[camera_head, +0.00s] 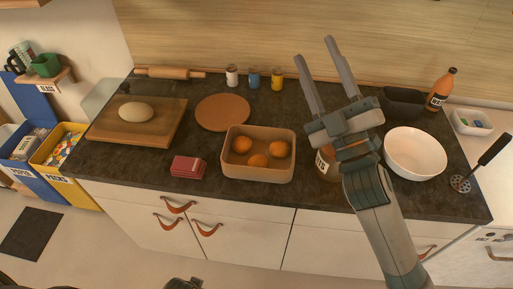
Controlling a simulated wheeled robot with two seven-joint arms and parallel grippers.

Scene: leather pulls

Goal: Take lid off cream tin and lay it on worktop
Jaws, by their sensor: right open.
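A labelled cream tin (323,167) stands on the dark worktop (220,192) right of the tan box. My right gripper and wrist hide much of it, and its lid cannot be made out. My right gripper (315,62) is open and empty, with its two long fingers apart and pointing to the back of the worktop. Its palm is in front of the tin in the picture; whether they touch cannot be told. My left gripper is not in view; only a small part of my own body shows at the bottom edge.
A tan box (258,172) with oranges stands left of the tin, a white bowl (415,153) right of it. Small jars (253,78) line the back. A dark red block (188,167), round board (222,112) and dough board (110,132) are leftward. Bare worktop lies along the front.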

